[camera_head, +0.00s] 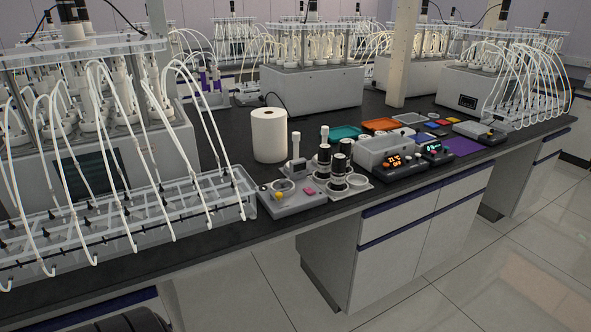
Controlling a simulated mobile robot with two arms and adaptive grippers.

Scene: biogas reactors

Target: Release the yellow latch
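A light grey device (295,208) sits near the front edge of the bench. It carries a small yellow part (279,196), a pink part (309,191) and an upright grey piece (295,150) at its back. The yellow part may be the latch; it is too small to tell its shape or whether it is engaged. Neither of my grippers is in view.
A white paper roll (269,135) stands behind the device. Black-and-white cylinders (324,160) and dark units with lit displays (394,164) are to its right. A clear tubing rack (120,215) fills the left. Floor (400,290) in front is clear.

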